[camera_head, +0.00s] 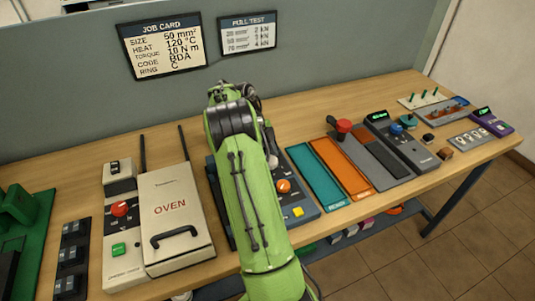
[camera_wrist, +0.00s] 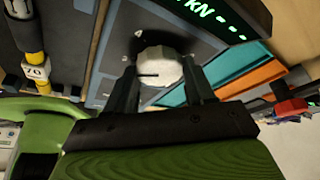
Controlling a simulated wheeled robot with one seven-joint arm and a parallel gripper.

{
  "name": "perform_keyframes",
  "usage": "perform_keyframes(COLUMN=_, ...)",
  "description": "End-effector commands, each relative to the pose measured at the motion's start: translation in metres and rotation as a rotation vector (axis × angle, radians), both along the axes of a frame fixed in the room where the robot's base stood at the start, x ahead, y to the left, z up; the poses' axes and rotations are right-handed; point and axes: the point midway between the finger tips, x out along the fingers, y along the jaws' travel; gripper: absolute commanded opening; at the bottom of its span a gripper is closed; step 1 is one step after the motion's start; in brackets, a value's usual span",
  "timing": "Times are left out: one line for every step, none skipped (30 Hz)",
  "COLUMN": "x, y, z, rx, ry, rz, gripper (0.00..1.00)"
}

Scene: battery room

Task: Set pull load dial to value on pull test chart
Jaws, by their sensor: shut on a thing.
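In the wrist view, my gripper (camera_wrist: 160,76) is shut on a pale round dial (camera_wrist: 158,62), one dark finger on each side. A dark mark shows on the dial's face. Beside it a dark display (camera_wrist: 226,20) shows green "kN" and dashes; part of it is out of frame. In the head view my green arm hides the dial and my gripper. The pull test chart (camera_head: 248,34) on the wall has three rows of mm² sizes with kN values, seemingly 2, 3 and 4. The job card (camera_head: 162,46) reads size 50 mm².
The dark machine under my arm has an orange knob (camera_head: 283,186) and a yellow button (camera_head: 298,212). The oven (camera_head: 172,207) stands to its left. Teal (camera_head: 315,178) and orange (camera_head: 340,166) trays lie to its right. A red knob (camera_head: 344,126) and other devices stand farther right.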

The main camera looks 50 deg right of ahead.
Motion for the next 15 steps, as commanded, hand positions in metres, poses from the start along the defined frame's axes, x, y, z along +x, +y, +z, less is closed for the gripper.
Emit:
perform_keyframes(x=0.0003, y=-0.0004, z=0.0014, rx=0.001, ry=0.0, rz=-0.045, gripper=0.23)
perform_keyframes(x=0.0006, y=-0.0009, z=0.0017, rx=0.0, ry=0.0, rz=-0.073, gripper=0.23)
perform_keyframes(x=0.0002, y=-0.0009, z=0.0014, rx=0.001, ry=0.001, rz=-0.112, gripper=0.23)
perform_keyframes(x=0.0004, y=-0.0013, z=0.0018, rx=0.001, ry=0.0, rz=-0.139, gripper=0.23)
perform_keyframes(x=0.0002, y=-0.0013, z=0.0017, rx=0.001, ry=0.0, rz=-0.169, gripper=0.23)
perform_keyframes(x=0.0004, y=-0.0016, z=0.0016, rx=0.002, ry=0.0, rz=-0.205, gripper=0.23)
perform_keyframes(x=0.0005, y=-0.0015, z=0.0019, rx=0.002, ry=0.0, rz=-0.234, gripper=0.23)
perform_keyframes(x=0.0004, y=-0.0018, z=0.0017, rx=0.002, ry=0.0, rz=-0.263, gripper=0.23)
perform_keyframes(x=0.0005, y=-0.002, z=0.0019, rx=0.002, ry=0.0, rz=-0.301, gripper=0.23)
perform_keyframes(x=0.0001, y=-0.0022, z=0.002, rx=0.002, ry=0.0, rz=-0.33, gripper=0.23)
perform_keyframes(x=0.0, y=-0.0025, z=0.0018, rx=0.001, ry=0.0, rz=-0.359, gripper=0.23)
perform_keyframes(x=0.0, y=-0.0026, z=0.002, rx=0.003, ry=0.0, rz=-0.396, gripper=0.23)
perform_keyframes(x=0.0, y=-0.003, z=0.0021, rx=0.001, ry=0.0, rz=-0.425, gripper=0.23)
perform_keyframes(x=-0.0001, y=-0.0029, z=0.0019, rx=0.002, ry=0.001, rz=-0.453, gripper=0.23)
perform_keyframes(x=0.0, y=-0.0033, z=0.0022, rx=0.002, ry=0.0, rz=-0.491, gripper=0.23)
